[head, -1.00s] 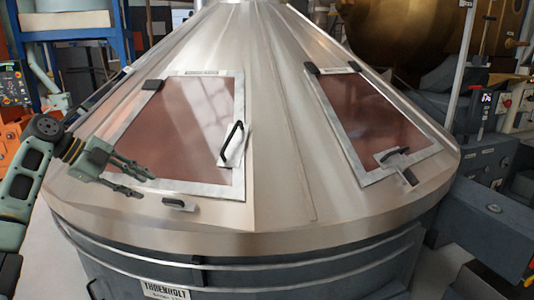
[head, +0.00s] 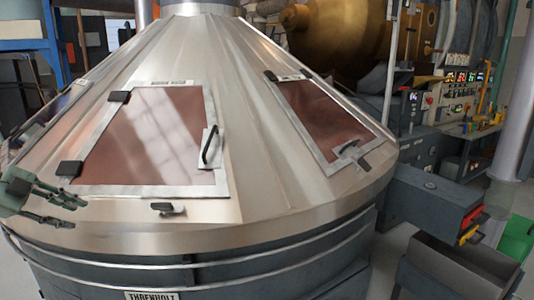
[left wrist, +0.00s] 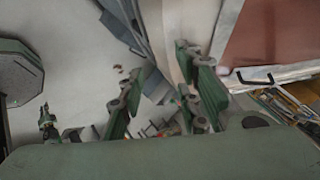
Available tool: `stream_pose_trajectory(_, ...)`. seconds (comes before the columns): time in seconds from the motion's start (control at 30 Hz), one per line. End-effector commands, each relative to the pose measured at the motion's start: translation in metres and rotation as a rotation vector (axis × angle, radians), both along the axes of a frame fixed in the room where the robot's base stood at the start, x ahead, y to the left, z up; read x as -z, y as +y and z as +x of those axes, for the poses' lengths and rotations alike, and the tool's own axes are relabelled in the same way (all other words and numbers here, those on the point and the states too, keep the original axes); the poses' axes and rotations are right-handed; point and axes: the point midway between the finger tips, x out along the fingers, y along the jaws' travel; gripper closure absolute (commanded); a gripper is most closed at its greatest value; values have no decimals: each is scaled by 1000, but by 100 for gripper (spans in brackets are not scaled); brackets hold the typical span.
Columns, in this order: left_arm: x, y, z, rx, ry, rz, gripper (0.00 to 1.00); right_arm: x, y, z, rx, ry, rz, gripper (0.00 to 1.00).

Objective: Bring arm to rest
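My left gripper (head: 78,212) is at the left edge of the head view, in front of the lower left side of the large metal cone (head: 245,150). Its two green fingers are apart with nothing between them. The fingertips are near the lower left corner of the left hatch (head: 150,190); I cannot tell whether they touch the cone. In the left wrist view the fingers of this gripper (left wrist: 160,80) also stand apart and empty. Most of my left arm is out of the head view. My right gripper does not show in the head view.
The left hatch has a black handle (head: 209,145) and a small latch (head: 168,208) below it. A second hatch (head: 328,120) is to the right. A grey beam (head: 430,190) and an open grey bin (head: 460,265) stand right of the cone. A blue frame (head: 30,45) is at the back left.

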Motion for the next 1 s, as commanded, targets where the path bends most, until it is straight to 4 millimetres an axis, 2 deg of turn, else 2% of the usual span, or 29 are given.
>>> stream_pose_trajectory(0.03,13,-2,3,-18,23,-4,69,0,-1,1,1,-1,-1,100)
stream_pose_trajectory(0.27,63,-4,17,-126,107,-17,69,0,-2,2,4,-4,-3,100)
stream_pose_trajectory(0.37,94,-5,23,-186,155,-22,69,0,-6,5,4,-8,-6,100)
stream_pose_trajectory(0.47,130,-7,27,-258,208,-25,69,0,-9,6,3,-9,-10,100)
stream_pose_trajectory(0.57,176,-10,29,-343,269,-26,69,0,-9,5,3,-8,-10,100)
stream_pose_trajectory(0.67,236,-14,25,-451,343,-22,69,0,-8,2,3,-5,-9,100)
stream_pose_trajectory(0.7,265,-17,21,-504,376,-19,69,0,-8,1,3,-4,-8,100)
stream_pose_trajectory(0.77,312,-21,12,-584,424,-10,69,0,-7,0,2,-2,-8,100)
stream_pose_trajectory(0.8,342,-23,3,-638,453,-2,69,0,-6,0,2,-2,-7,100)
stream_pose_trajectory(0.87,385,-28,-12,-713,491,8,69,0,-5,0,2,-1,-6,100)
stream_pose_trajectory(0.9,413,-31,-24,-762,514,17,69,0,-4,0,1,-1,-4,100)
stream_pose_trajectory(1.0,481,-42,-60,-874,561,39,69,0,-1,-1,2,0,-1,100)
